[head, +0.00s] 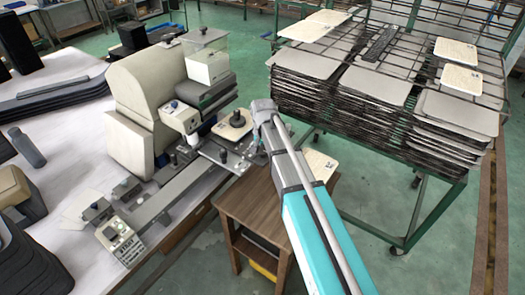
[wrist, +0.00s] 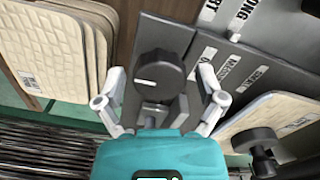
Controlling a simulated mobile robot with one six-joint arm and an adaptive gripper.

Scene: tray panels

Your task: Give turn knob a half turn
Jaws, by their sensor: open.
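The turn knob (wrist: 158,80) is a round black dial with a short white mark at its left, on a dark flat panel in the wrist view. My gripper (wrist: 160,74) is open, with one pale finger to the left and one to the right of the knob. Gaps show between the fingers and the knob, and nothing is held. Part of the knob's near side runs toward my teal wrist. In the head view my gripper (head: 259,150) is at the machine's right edge, where I cannot clearly make out the knob.
White labels (wrist: 228,66) with partly readable words lie right of the knob. Another black knob (wrist: 262,141) is at lower right. The head view shows a beige machine (head: 140,85), a wooden stand (head: 262,205) and stacked racks (head: 375,95).

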